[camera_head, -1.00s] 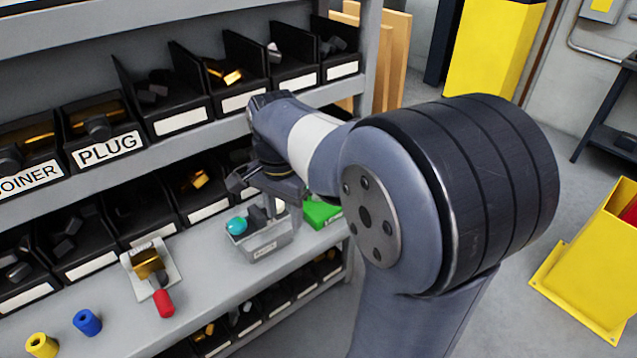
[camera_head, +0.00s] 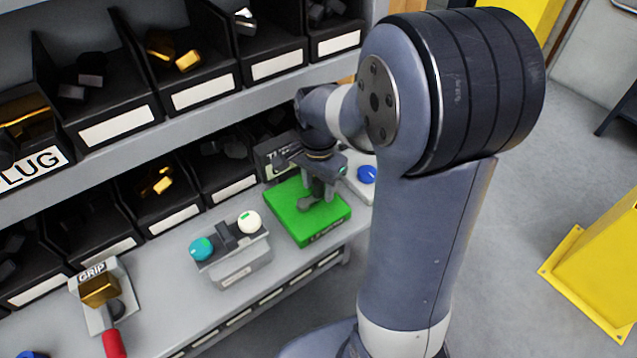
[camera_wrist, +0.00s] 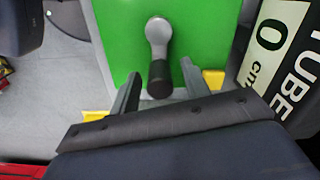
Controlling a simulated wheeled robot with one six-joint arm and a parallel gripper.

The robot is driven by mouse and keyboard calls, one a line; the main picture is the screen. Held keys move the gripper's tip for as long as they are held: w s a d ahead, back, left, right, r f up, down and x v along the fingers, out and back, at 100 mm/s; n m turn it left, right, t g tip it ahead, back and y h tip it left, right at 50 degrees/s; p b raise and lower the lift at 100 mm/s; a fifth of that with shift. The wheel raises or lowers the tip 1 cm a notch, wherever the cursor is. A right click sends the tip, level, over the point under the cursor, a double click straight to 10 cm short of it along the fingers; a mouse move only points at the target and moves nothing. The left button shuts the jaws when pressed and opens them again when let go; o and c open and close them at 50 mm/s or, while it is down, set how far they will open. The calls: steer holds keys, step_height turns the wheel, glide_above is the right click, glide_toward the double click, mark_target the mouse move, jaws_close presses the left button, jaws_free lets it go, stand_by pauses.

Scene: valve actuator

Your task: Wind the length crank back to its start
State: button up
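The length crank is a grey arm (camera_wrist: 158,38) with a dark knob (camera_wrist: 160,80) on top of a green box (camera_wrist: 110,45). The green box (camera_head: 283,200) stands on the bench in the head view. My gripper (camera_wrist: 160,88) is open, with one finger on each side of the dark knob and visible gaps to both. In the head view my gripper (camera_head: 320,180) is over the green box and partly hides the crank. A display beside the box (camera_wrist: 282,45) shows "TUBE" and "0 cm" in the wrist view.
Left of the green box is a grey box (camera_head: 235,268) with a teal knob (camera_head: 201,248) and a white knob (camera_head: 249,221). A blue knob (camera_head: 367,174) is to the right. A GRIP stand (camera_head: 92,318) with a red handle is at the far left. Shelf bins stand close behind.

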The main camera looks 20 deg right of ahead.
jaws_close()
steer(key=shift+w+n, duration=0.15)
steer(key=shift+n, duration=0.15)
steer(key=n, duration=0.2)
steer(key=w+a+n, duration=0.1)
steer(key=shift+w+n+p, duration=0.1)
steer(key=shift+n+p, duration=0.25)
steer(key=shift+n, duration=0.05)
steer(key=n, duration=0.2)
steer(key=w+a+n, duration=0.1)
steer(key=n, duration=0.1)
steer(key=shift+a+n, duration=0.1)
steer(key=shift+n, duration=0.2)
steer(key=n, duration=0.1)
steer(key=a+n, duration=0.1)
steer(key=n, duration=0.2)
steer(key=shift+w+a+p, duration=0.2)
steer(key=shift+a+p, duration=0.05)
steer(key=shift+p, duration=0.1)
steer(key=shift+a+n, duration=0.35)
steer(key=shift+n, duration=0.7)
steer(key=shift+a+n, duration=0.35)
steer(key=shift+n, duration=0.7)
